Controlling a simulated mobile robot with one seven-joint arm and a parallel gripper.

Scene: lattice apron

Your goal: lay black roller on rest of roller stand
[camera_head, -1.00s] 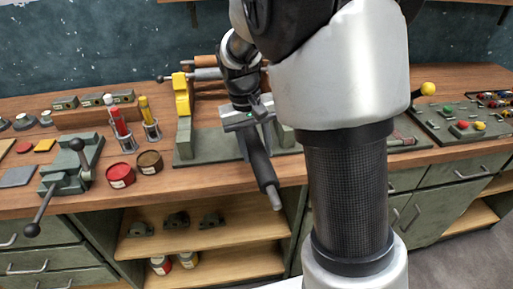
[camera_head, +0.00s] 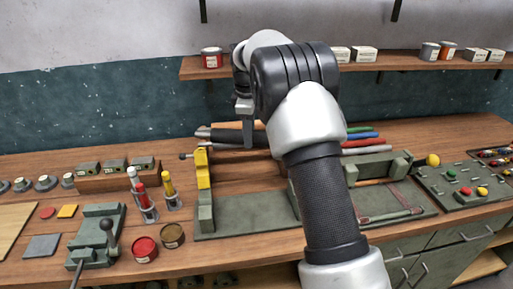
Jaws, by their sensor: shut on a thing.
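My gripper (camera_head: 243,108) is at the back of the bench, raised, pointing down and seen partly past my wrist. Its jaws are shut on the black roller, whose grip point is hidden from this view. A dark roller with a grey end (camera_head: 232,140) lies level just below the gripper. I cannot tell whether it is the held one or one lying behind. The green stand (camera_head: 248,218) has a flat base, a left upright (camera_head: 206,212) and a yellow post (camera_head: 203,168). My arm covers its right part.
Red and yellow tubes (camera_head: 150,200) in holders, round tins (camera_head: 145,249) and a green vise (camera_head: 100,235) stand to the left. Coloured rods (camera_head: 362,140) lie behind my arm. A shelf (camera_head: 390,65) hangs above. A button panel (camera_head: 462,187) is at right.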

